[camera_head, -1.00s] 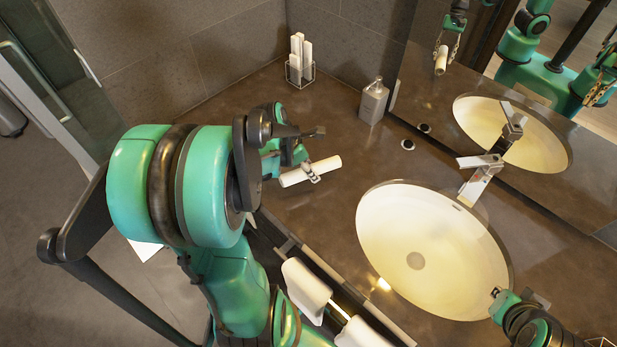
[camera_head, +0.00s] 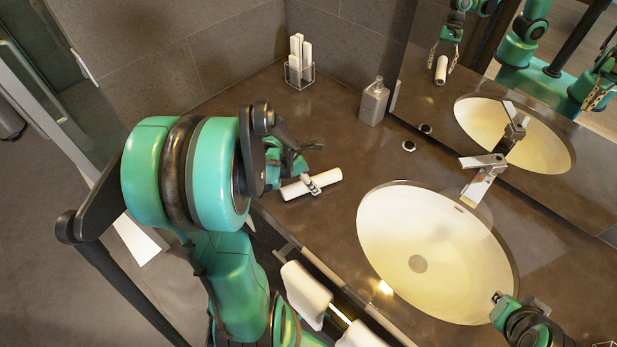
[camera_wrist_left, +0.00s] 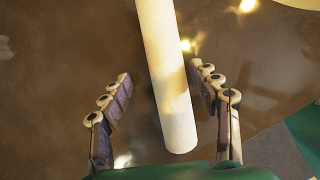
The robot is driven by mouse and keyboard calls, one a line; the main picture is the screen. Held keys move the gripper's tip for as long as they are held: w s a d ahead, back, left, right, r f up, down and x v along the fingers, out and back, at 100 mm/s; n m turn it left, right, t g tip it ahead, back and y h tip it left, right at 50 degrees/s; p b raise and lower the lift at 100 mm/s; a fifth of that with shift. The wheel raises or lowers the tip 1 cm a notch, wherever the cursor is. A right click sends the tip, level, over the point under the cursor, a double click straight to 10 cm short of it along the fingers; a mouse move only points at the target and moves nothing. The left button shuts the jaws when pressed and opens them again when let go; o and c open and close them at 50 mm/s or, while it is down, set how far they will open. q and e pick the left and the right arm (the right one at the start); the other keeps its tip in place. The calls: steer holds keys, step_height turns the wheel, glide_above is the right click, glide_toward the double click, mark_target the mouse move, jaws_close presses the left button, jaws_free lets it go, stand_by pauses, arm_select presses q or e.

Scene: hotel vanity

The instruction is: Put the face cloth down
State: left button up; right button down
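The face cloth is a white roll (camera_head: 325,181) lying on the brown counter left of the basin. My left gripper (camera_head: 309,184) is just above it, mostly hidden behind my own arm. In the left wrist view the cloth (camera_wrist_left: 168,85) passes between the two spread fingers (camera_wrist_left: 160,92). A gap shows on the left; the right finger is close, and I cannot tell whether it touches. The mirror shows the fingers apart around the roll. My right gripper (camera_head: 519,300) is at the lower right by the basin's edge, with its fingers apart and nothing seen in it.
The oval basin (camera_head: 395,225) and its faucet (camera_head: 484,178) are right of the cloth. A soap bottle (camera_head: 373,102) and a clear holder with white items (camera_head: 299,72) stand at the back. Counter behind the cloth is clear.

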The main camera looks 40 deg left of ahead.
arm_select(q)
steer(key=shift+r, duration=0.2)
steer(key=p+v, duration=0.5)
steer(key=v, duration=0.6)
steer(key=s+d+r+m+t+y, duration=0.1)
steer(key=d+r+m, duration=0.1)
steer(key=d+m, duration=0.7)
steer(key=s+d+r+m+t+y, duration=0.1)
steer(key=d+m, duration=0.9)
steer(key=m, duration=1.1)
step_height(320, 180, up, 2)
steer(key=shift+d+r+m+t, duration=0.2)
steer(key=shift+m+t, duration=0.1)
steer(key=shift+t, duration=0.3)
steer(key=shift+f, duration=0.1)
step_height(320, 180, down, 4)
steer(key=b, duration=0.4)
steer(key=shift+f+b, duration=0.1)
steer(key=shift+b, duration=0.2)
